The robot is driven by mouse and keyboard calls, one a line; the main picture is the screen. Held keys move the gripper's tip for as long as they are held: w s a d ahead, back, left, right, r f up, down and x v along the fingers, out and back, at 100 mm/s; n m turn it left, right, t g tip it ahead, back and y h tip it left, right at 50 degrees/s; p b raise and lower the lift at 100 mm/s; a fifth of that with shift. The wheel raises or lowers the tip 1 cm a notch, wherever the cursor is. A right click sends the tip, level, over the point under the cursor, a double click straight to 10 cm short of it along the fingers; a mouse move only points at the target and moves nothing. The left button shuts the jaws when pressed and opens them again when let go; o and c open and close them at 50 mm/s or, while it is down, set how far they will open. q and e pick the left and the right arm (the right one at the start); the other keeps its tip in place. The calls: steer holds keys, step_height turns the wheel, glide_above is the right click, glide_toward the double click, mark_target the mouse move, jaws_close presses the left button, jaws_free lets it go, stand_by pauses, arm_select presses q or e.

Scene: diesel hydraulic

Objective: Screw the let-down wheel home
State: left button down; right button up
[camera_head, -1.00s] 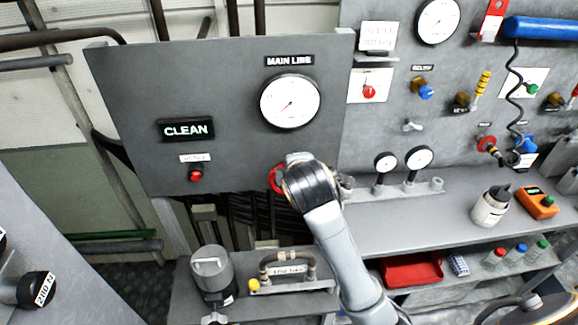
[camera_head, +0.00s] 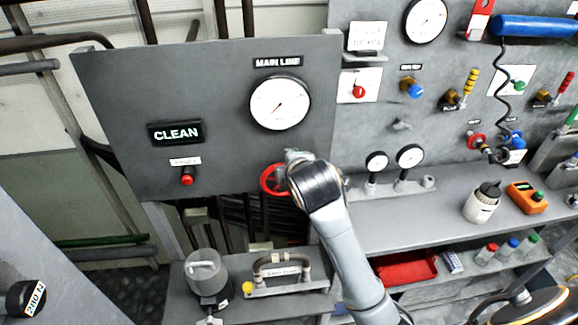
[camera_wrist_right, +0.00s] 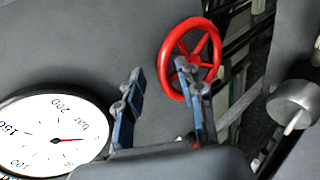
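The red spoked let-down wheel (camera_head: 272,179) sits at the lower edge of the grey MAIN LINE panel, partly hidden by my right wrist. It shows whole but for a small part in the right wrist view (camera_wrist_right: 207,41). My right gripper (camera_wrist_right: 160,73) is open, its blue-grey fingers spread apart. One finger overlaps the lower part of the wheel in that view; the other is left of it, over bare panel. I cannot tell whether the finger touches the wheel. In the head view the fingers are mostly hidden by the wrist. My left gripper is not in view.
The MAIN LINE gauge (camera_head: 280,102) is above the wheel and close beside the gripper in the wrist view (camera_wrist_right: 45,125). A lit CLEAN sign (camera_head: 175,132) and a red button (camera_head: 187,176) are to the left. Two small gauges (camera_head: 410,156) stand on the shelf to the right.

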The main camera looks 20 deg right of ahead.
steer(key=shift+f, duration=0.1)
steer(key=v, duration=0.7)
steer(key=shift+s+r, duration=0.2)
steer(key=shift+s+f, duration=0.1)
stand_by(0.3)
